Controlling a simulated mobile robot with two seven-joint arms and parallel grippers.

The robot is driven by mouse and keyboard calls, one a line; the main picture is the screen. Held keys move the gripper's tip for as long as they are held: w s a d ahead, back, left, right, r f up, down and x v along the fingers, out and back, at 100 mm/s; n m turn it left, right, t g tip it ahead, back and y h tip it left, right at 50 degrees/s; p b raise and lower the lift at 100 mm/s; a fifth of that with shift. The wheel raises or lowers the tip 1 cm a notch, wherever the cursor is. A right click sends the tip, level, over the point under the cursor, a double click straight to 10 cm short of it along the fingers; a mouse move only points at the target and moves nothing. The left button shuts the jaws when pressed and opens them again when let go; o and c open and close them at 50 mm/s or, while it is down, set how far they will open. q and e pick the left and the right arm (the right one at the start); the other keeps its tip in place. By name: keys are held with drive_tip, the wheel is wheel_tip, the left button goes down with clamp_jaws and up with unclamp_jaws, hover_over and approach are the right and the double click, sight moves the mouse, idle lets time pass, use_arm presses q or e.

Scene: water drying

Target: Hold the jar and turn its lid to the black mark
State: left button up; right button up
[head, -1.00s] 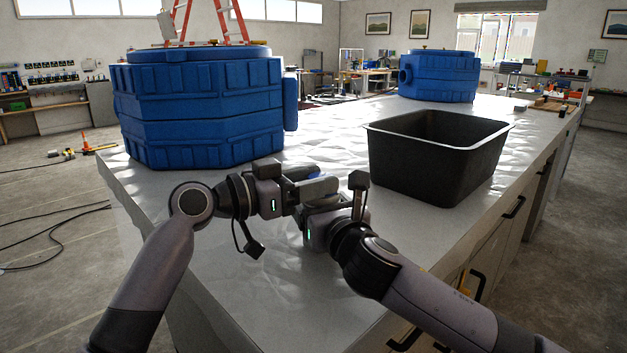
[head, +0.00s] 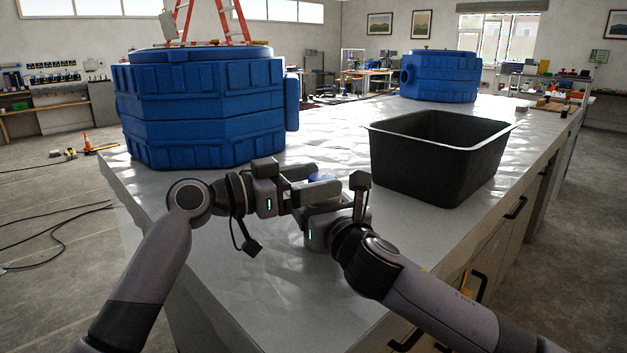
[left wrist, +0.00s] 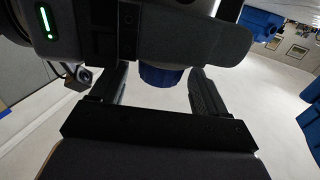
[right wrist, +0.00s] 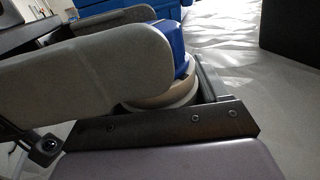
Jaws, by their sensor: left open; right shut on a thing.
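The jar has a blue lid, seen between my left fingers in the left wrist view (left wrist: 161,75) and small in the head view (head: 322,177). The right wrist view shows the blue lid (right wrist: 181,50) above a tan and white jar body (right wrist: 160,95). My right gripper (head: 325,195) is shut on the jar body, above the counter. My left gripper (head: 308,180) is open, one finger on each side of the lid, with gaps visible beside it. The jar is mostly hidden by fingers. I cannot make out the black mark.
A black open bin (head: 435,165) stands on the grey counter (head: 285,290), right of my grippers. A large blue tank (head: 205,110) stands behind to the left, and another blue tank (head: 440,78) farther back. The counter front is clear.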

use_arm(q)
drive_tip(key=v, duration=1.2)
drive_tip(key=shift+f, duration=0.1)
use_arm(e)
drive_tip(key=o, duration=1.4)
use_arm(q)
drive_tip(key=shift+d, duration=0.1)
use_arm(e)
drive_tip(key=shift+s+d, duration=0.1)
drive_tip(key=shift+s, duration=0.05)
